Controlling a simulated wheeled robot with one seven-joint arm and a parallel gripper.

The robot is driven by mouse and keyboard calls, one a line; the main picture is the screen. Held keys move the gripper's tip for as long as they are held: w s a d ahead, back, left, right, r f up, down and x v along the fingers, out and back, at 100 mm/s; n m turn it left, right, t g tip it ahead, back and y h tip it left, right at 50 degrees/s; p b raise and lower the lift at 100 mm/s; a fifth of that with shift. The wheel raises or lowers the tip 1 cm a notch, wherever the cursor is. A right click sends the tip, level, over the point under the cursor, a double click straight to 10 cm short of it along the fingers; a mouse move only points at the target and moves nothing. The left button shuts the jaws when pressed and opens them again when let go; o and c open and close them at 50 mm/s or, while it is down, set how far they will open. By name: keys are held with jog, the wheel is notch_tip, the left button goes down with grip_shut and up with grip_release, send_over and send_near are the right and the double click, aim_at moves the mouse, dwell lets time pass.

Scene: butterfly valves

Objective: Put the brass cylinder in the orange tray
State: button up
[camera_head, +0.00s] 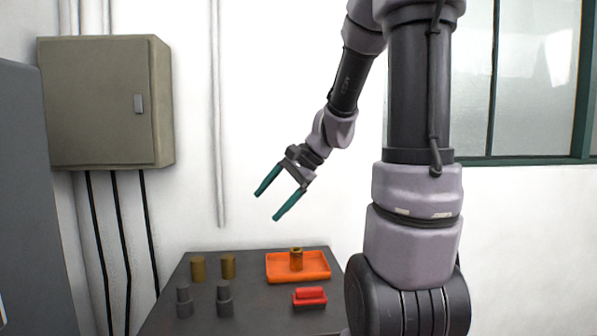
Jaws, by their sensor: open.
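Two brass cylinders stand upright side by side at the back left of the dark table, the left one (198,268) and the right one (228,267). The orange tray (313,275) lies to their right. A third brass-coloured cylinder (296,260) stands upright within the tray's outline, toward its back; its top looks ringed. My gripper (267,206) has teal fingers spread apart with nothing between them. It is in the air above the table, pointing down and left, apart from all the cylinders and the tray.
Two grey stepped cylinders (184,302) (224,299) stand in front of the brass pair. A red block-shaped part (309,297) lies in front of the tray. The table (258,307) is bare between them. A wall box (100,100) hangs at left.

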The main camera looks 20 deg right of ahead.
jog(key=s+r+n+t+h, duration=0.1)
jog(key=s+r+n+h, duration=0.1)
jog(key=s+r+n, duration=0.2)
jog(key=s+d+r+n+t+h, duration=0.1)
jog(key=s+r+n+t+h, duration=0.1)
jog(key=s, duration=0.7)
jog(key=shift+s+r+n+h, duration=0.15)
jog(key=shift+r+n+h, duration=0.35)
jog(key=shift+r+n, duration=0.75)
jog(key=shift+d+r+m, duration=0.1)
jog(key=shift+r+m, duration=0.15)
jog(key=shift+m, duration=0.1)
